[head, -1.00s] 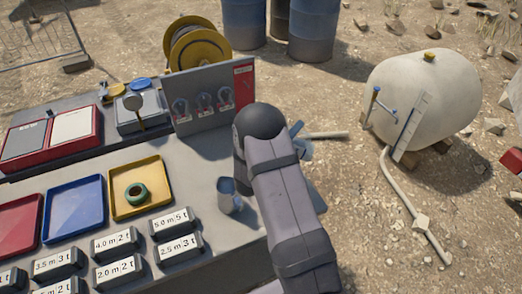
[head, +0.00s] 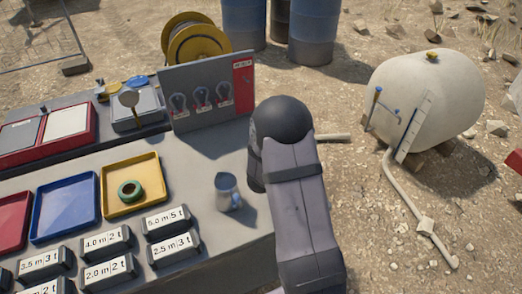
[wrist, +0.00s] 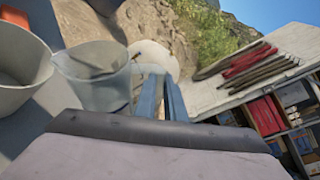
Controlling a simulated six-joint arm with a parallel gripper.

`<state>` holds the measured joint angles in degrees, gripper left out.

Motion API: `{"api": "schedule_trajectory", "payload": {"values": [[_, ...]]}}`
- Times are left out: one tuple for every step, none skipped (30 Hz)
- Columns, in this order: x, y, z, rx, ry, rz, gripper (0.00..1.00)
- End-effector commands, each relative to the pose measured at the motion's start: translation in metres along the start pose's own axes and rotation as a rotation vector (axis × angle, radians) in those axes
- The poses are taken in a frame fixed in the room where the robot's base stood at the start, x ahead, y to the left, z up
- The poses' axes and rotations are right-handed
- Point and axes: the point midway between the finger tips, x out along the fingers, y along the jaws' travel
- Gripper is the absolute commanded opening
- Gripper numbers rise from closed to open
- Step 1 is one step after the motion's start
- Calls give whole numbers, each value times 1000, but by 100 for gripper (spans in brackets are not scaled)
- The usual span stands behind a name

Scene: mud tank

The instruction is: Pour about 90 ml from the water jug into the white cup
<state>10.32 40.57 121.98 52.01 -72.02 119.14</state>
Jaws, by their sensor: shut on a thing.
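The water jug (wrist: 95,85) is clear and greyish and fills the left middle of the wrist view. My gripper (wrist: 162,97) has blue fingers at the jug's right side, by its handle, and is shut on it. The white cup (wrist: 22,72) stands at the left edge of the wrist view, close beside the jug; its left part is cut off. In the head view a small grey-blue vessel (head: 228,192) with a spout shows left of my arm; it looks like the jug. My arm hides the gripper there. I cannot make out the water level.
Yellow tray (head: 108,207) with a green tape ring, blue tray (head: 66,210) and several label blocks (head: 170,222) fill the bench's left. A panel (head: 165,112) stands behind. A pale tank (head: 425,95) is right on the ground. Bare bench surrounds the small vessel.

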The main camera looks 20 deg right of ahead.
Motion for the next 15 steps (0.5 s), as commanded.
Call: {"api": "schedule_trajectory", "payload": {"values": [[2, 2, -3, 19, 2, 4, 0], [2, 2, -4, 27, 4, 8, 0], [2, 2, -5, 37, 6, 11, 0], [2, 2, -6, 44, 7, 13, 0], [3, 2, -6, 49, 8, 16, 0], [3, 2, -6, 54, 10, 18, 0], [3, 2, -6, 56, 10, 20, 0], [3, 2, -6, 57, 11, 21, 0], [3, 2, -6, 58, 11, 21, 0], [3, 2, -6, 58, 11, 22, 0], [3, 2, -6, 58, 11, 22, 0], [3, 2, -6, 58, 11, 22, 0], [3, 2, -6, 58, 11, 22, 0], [3, 2, -6, 58, 11, 21, 0], [3, 2, -6, 58, 11, 21, 0]]}}
